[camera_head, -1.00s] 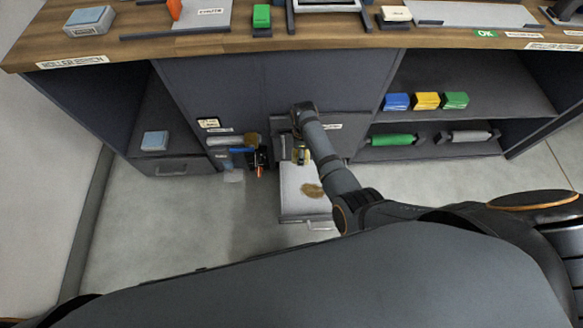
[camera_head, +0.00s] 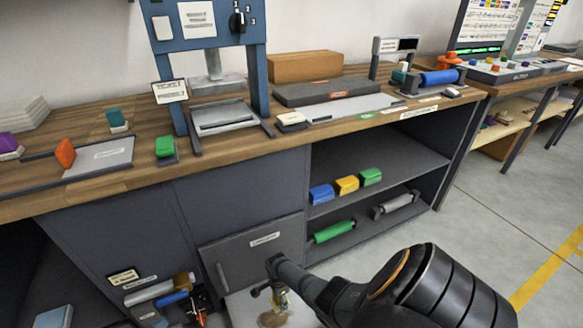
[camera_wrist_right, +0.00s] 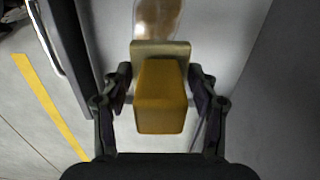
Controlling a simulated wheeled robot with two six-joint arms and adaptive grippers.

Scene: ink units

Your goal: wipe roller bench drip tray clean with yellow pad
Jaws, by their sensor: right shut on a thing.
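The drip tray (camera_head: 238,312) is a pale, pulled-out tray low at the front of the bench, cut off by the bottom edge of the head view. A brown stain (camera_head: 274,318) lies on it. My right gripper (camera_head: 276,294) is over the tray, shut on the yellow pad (camera_wrist_right: 160,95). In the right wrist view the pad sits between both fingers, and the brown stain (camera_wrist_right: 158,17) shows just beyond it on the pale tray surface (camera_wrist_right: 222,38). I cannot tell whether the pad touches the tray. My left gripper is not in view.
The grey flap (camera_head: 250,252) is behind my right gripper. Blue, yellow and green blocks (camera_head: 346,185) and a green roller (camera_head: 334,232) are on the shelves to the right. Tools (camera_head: 170,298) hang left of the tray. Open floor (camera_head: 480,215) lies to the right.

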